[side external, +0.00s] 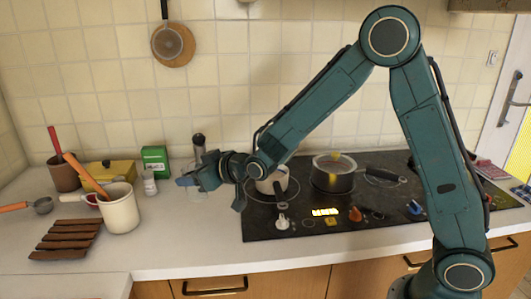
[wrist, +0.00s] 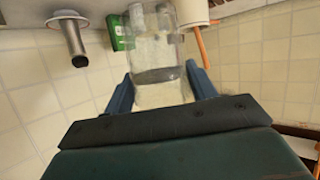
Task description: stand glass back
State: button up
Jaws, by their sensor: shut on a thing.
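A clear, see-through glass (wrist: 155,50) is between the two fingers of my gripper (wrist: 160,75) in the wrist view. The fingers are shut on its sides, and the wall and counter show through it. The glass is only a faint outline there, partly hidden by the fingers. I cannot tell whether its base touches the counter.
A green box (side external: 155,160), a small white jar (side external: 150,186) and a dark metal cylinder (side external: 199,143) stand close by. A cream pot (side external: 119,208) with utensils stands left. The stove (side external: 330,212) holds pots (side external: 333,176). Counter is free in front of the gripper.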

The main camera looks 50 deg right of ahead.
notch_tip(320, 180, down, 9)
dwell(0.3)
jog(key=shift+f, duration=0.1)
jog(key=shift+f, duration=1.8)
jog(key=shift+f, duration=0.15)
jog(key=o, duration=1.2)
jog(key=shift+o, duration=0.2)
jog(key=v, duration=1.2)
jog(key=shift+r, duration=0.3)
